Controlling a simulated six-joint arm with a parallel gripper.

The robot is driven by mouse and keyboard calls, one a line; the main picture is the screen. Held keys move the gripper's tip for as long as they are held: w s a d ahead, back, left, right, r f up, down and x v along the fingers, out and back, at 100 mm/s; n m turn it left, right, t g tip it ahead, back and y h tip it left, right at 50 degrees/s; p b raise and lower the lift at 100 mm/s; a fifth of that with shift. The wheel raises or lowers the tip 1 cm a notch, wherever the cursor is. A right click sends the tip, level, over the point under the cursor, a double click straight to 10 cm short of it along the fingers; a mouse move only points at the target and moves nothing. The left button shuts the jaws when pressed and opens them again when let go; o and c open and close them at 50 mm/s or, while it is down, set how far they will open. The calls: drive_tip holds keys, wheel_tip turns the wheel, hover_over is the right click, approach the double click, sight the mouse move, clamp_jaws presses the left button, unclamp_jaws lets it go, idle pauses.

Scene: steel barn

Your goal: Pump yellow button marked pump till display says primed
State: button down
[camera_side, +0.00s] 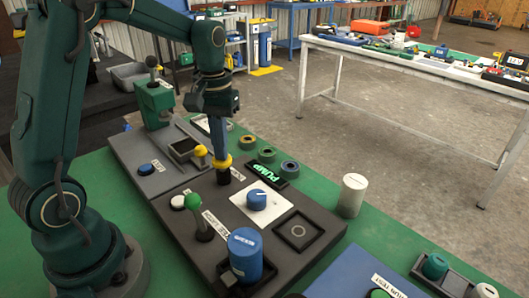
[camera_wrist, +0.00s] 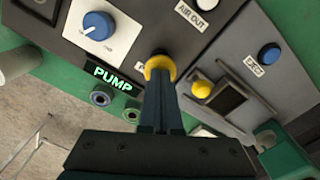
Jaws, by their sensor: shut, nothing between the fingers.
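The yellow pump button (camera_side: 222,162) sits on a black stem on the dark panel (camera_side: 290,240). In the wrist view the yellow button (camera_wrist: 160,64) is at the end of my fingers, beside a mostly hidden label. My gripper (camera_side: 220,152) points down with its fingers shut and empty, the tips right at the button's top. In the wrist view my gripper (camera_wrist: 160,85) overlaps the button's near edge; I cannot tell whether it touches or presses. The black display (camera_side: 267,174) reads PUMP in glowing green, and also in the wrist view (camera_wrist: 112,77).
A second yellow knob (camera_side: 200,151) stands close to the left of my fingers. A white cylinder (camera_side: 351,196) stands at right.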

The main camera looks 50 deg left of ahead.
drive_tip(key=shift+f, duration=0.55)
drive_tip(key=shift+r, duration=3.8)
drive_tip(key=shift+d, duration=0.1)
